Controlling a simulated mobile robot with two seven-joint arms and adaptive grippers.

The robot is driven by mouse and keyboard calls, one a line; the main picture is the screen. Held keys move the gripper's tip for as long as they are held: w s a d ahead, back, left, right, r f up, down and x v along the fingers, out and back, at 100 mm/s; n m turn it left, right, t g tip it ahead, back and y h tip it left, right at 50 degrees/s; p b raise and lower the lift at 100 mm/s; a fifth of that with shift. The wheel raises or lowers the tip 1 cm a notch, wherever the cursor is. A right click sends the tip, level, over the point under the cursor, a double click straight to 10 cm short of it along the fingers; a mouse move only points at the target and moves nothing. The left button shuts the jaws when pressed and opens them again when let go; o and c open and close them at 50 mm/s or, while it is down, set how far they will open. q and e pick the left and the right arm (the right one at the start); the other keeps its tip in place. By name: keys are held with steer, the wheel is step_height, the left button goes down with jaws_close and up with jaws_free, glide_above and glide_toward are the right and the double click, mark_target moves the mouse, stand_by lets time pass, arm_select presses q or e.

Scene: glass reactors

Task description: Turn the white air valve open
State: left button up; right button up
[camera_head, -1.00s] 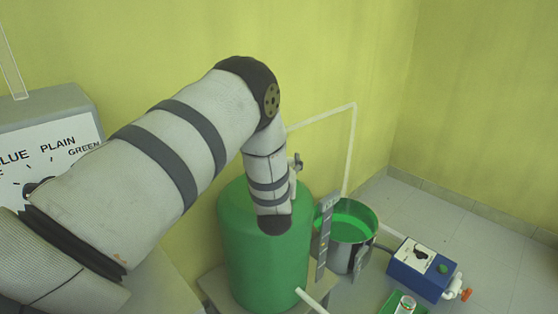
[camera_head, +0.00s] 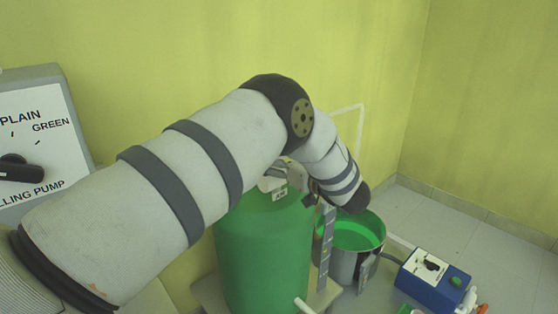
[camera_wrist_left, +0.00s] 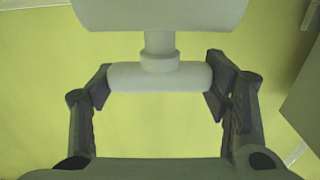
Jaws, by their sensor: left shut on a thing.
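The white air valve shows in the left wrist view as a white T-shaped handle (camera_wrist_left: 160,76) on a short stem, below a wide pale body. My left gripper (camera_wrist_left: 160,88) has one finger pad against each end of the handle's crossbar. In the head view a white fitting (camera_head: 272,182) with a small label sits on top of the green tank (camera_head: 265,245), partly hidden by my left arm. Dark gripper parts (camera_head: 311,192) show just right of it; the fingertips cannot be made out there. My right gripper is not in view.
A steel pot (camera_head: 352,240) with green liquid stands right of the tank. A blue control box (camera_head: 435,275) sits at the lower right. A grey dial panel (camera_head: 28,140) is at the left. A yellow wall (camera_head: 385,50) is behind the tank.

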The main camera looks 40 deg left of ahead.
arm_select(q)
steer(key=shift+n+g, duration=0.3)
steer(key=shift+g, duration=0.2)
steer(key=o, duration=1.2)
steer(key=shift+c, duration=0.2)
steer(key=d, duration=1.2)
steer(key=shift+s, duration=0.45)
steer(key=shift+a, duration=0.1)
